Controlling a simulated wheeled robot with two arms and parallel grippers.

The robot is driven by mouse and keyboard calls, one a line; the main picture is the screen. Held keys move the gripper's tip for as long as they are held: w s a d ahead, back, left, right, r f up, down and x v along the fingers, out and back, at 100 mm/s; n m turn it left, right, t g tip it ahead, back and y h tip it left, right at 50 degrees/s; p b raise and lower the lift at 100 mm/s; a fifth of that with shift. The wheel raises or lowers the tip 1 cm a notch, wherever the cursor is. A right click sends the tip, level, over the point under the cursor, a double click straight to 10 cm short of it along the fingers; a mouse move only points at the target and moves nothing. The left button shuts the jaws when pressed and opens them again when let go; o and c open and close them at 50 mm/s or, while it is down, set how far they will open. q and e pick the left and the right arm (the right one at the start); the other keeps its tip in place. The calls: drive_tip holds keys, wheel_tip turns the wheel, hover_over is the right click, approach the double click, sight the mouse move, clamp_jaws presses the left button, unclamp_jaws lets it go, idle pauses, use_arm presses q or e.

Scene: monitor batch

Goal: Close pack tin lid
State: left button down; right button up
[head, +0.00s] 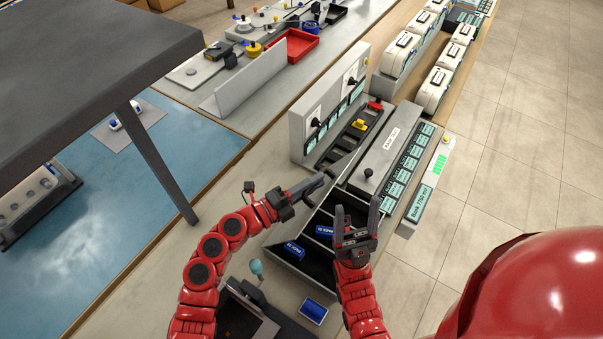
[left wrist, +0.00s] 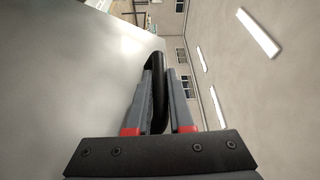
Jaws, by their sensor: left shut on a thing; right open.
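The pack tin (head: 285,268) is a dark open tray with a light rim and compartments on the bench in the head view. Two blue packs lie in it, one near the front (head: 295,251) and one farther back (head: 325,231). My left gripper (head: 318,184) is above the tin's far left part, shut on a black curved handle (left wrist: 158,90). A broad grey surface, apparently the lid (left wrist: 85,75), fills the left of the left wrist view beside the handle. The lid's outline is hard to make out in the head view. My right gripper (head: 358,212) is open and empty over the tin's right side.
A grey unit (head: 382,158) with a black knob and several small displays stands behind the tin. A loose blue pack (head: 313,311) lies in front. A teal-topped lever (head: 256,268) stands at front left. A dark raised shelf (head: 90,60) overhangs the left side.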

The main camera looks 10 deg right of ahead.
use_arm(q)
drive_tip(key=shift+s+d+f+m, duration=0.3)
drive_tip(key=shift+s+d+m, duration=0.1)
drive_tip(key=shift+s+d, duration=0.1)
drive_tip(key=c, duration=1.1)
unclamp_jaws()
drive_tip(key=shift+r+b+v, duration=0.2)
drive_tip(key=shift+b+v, duration=1.25)
drive_tip(key=shift+v, duration=2.9)
drive_tip(key=shift+r+b+v, duration=0.15)
drive_tip(key=shift+b+v, duration=1.3)
drive_tip(key=shift+v, duration=2.9)
drive_tip(key=shift+w, duration=0.1)
